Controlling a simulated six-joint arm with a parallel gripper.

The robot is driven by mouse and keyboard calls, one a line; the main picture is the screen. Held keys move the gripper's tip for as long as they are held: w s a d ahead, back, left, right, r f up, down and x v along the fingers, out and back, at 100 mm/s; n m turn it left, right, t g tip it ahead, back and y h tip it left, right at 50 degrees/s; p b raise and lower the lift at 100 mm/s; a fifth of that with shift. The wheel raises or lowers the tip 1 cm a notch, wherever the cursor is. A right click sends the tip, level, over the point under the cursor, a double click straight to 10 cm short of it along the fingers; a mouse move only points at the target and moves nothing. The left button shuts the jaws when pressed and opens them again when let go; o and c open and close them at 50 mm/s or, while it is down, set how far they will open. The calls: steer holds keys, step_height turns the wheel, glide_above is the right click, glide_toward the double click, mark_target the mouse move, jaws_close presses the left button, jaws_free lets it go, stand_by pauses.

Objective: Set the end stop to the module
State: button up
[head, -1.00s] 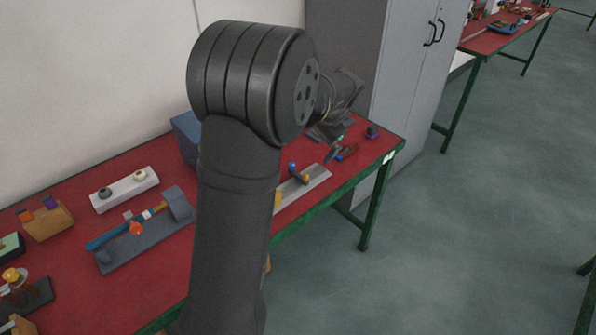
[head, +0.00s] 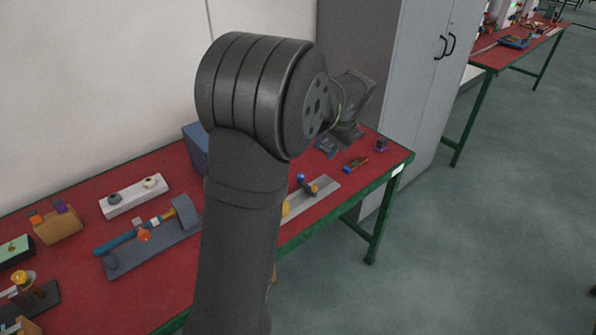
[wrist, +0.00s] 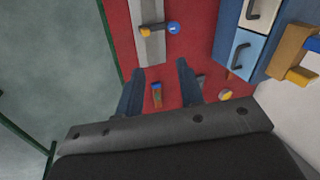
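No part is labelled, so I cannot tell for certain which are the end stop and the module. A grey rail (head: 327,184) near the table's front edge bears a part with a blue ball and a yellow end (head: 308,186); the rail (wrist: 150,45) and this part (wrist: 158,29) also show in the wrist view. A small red and blue piece (head: 355,164) lies right of the rail. My gripper (wrist: 160,67) is open, with its two fingers apart. A small multicoloured piece (wrist: 156,95) shows between them, apparently on the table below. My arm hides much of the head view.
A purple block (head: 382,145) sits near the table's right end. A blue box (head: 196,147) stands at the back; drawers (wrist: 240,45) show in the wrist view. A grey fixture (head: 150,240) and a white strip (head: 134,195) stand left of my arm. A grey cabinet (head: 415,100) stands behind.

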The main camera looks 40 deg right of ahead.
mark_target(315, 186)
steer(key=w+f+n+g, duration=0.1)
steer(key=f+n, duration=0.4)
steer(key=w+f+n+g, duration=0.1)
steer(key=f+n, duration=0.4)
steer(key=f, duration=0.1)
steer(key=w+f+n+g, duration=0.1)
steer(key=f+n+g, duration=0.1)
steer(key=f+n, duration=0.3)
steer(key=shift+w+f+n, duration=0.15)
steer(key=shift+w+n, duration=0.05)
steer(key=shift+n, duration=0.2)
steer(key=shift+c, duration=0.2)
jaws_close()
